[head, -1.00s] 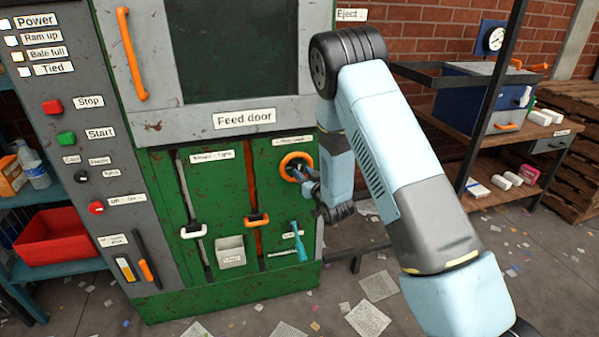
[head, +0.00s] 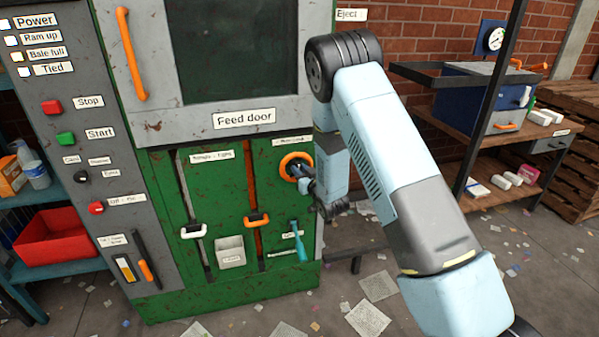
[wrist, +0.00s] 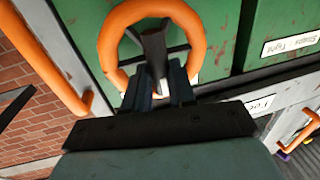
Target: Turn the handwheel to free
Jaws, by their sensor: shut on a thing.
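The orange handwheel (head: 297,156) is mounted on the green panel of the machine, under the "Feed door" label. In the wrist view the handwheel (wrist: 193,28) shows as a thick orange ring with dark spokes. My gripper (head: 309,186) is at the wheel. In the wrist view my gripper (wrist: 160,85) has its fingers together around a dark spoke at the lower part of the wheel, inside or at the rim. The fingertips partly hide the wheel's lower rim. The small label above the wheel is too blurred to read.
Left of the wheel are two slots with a white handle (head: 193,231) and an orange handle (head: 256,219). A teal lever (head: 298,240) sits just below my gripper. A wooden workbench (head: 455,120) stands at right.

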